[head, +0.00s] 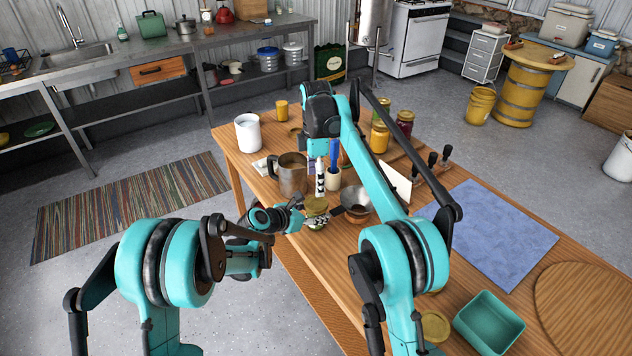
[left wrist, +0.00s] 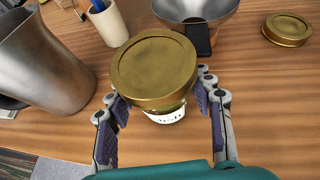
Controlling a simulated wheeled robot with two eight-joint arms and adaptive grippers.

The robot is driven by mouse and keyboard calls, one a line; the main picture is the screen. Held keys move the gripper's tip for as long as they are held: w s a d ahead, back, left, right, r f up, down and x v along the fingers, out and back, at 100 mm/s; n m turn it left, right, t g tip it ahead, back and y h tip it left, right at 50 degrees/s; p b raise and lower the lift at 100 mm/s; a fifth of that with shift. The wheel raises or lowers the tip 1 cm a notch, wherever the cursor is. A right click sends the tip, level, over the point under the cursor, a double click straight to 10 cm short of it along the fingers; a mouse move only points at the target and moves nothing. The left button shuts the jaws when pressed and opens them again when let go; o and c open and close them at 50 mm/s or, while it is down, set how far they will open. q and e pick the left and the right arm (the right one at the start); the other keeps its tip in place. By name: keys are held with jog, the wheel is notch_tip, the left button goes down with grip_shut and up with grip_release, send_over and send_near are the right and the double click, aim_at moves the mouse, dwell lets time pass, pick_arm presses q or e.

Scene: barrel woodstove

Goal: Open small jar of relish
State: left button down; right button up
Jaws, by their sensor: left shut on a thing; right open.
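The small jar (head: 314,225) stands on the wooden table near its left edge with its brass lid (left wrist: 153,66) on. In the left wrist view a white label (left wrist: 166,116) shows below the lid; the contents are mostly hidden. My left gripper (head: 309,216) is shut on the jar from the side, with a finger on each side of it in the left wrist view (left wrist: 160,98).
A metal mug (head: 292,176) stands behind the jar and a metal funnel or bowl (head: 356,200) to its right. A beige cup (head: 333,180) is close by. Other jars (head: 380,137) stand farther back. A brass lid (left wrist: 288,29) lies on the table. A blue mat (head: 490,232) is to the right.

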aim_at(316, 202)
jog(key=m, duration=0.7)
jog(key=shift+m, duration=0.3)
jog(key=m, duration=1.1)
jog(key=shift+m, duration=0.4)
jog(key=m, duration=2.5)
jog(key=shift+m, duration=0.4)
jog(key=shift+f, duration=4)
